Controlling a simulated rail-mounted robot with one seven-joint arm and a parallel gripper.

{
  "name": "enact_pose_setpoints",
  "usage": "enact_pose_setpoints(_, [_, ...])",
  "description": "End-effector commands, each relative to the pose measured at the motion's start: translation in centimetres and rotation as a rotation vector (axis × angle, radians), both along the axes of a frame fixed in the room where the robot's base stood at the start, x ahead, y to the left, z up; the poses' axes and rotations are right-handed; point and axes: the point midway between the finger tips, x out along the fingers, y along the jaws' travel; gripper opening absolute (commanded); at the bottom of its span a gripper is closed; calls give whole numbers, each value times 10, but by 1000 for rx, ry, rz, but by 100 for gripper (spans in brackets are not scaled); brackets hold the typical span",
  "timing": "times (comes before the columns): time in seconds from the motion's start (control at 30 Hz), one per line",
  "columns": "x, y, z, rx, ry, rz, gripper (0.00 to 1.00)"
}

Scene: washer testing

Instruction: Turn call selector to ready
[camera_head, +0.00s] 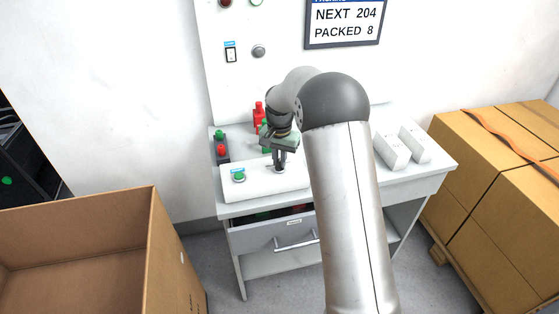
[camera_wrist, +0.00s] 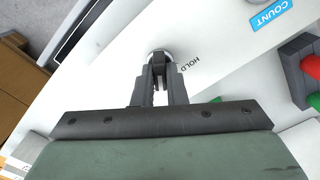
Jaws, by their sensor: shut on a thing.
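The call selector (camera_wrist: 153,53) shows in the wrist view as a small round knob, mostly hidden by the fingers. A label reading HOLD lies just right of it. My gripper (camera_wrist: 159,76) is shut on the selector from above. In the head view, my gripper (camera_head: 280,163) points down at the white control box (camera_head: 264,190) on the desk. The selector's base (camera_head: 281,175) barely shows under the fingertips. Its pointing direction cannot be told. A green button (camera_head: 239,176) with a blue label sits left of it on the same box.
Red and green items (camera_head: 221,151) stand behind the box. White blocks (camera_head: 393,151) lie at the desk's right. The desk drawer (camera_head: 268,236) is partly open. A wall display (camera_head: 345,22) reads NEXT 204, PACKED 8. Cardboard boxes (camera_head: 178,255) flank the desk.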

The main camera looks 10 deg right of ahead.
Motion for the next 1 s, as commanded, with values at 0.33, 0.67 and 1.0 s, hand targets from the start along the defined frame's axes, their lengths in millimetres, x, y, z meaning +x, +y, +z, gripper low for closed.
enact_pose_setpoints(0.33, [1,0,1,-1,-4,-156,0])
enact_pose_setpoints(0.67, [1,0,2,0,-5,-191,0])
enact_pose_setpoints(1.0, [1,0,2,0,-5,-190,34])
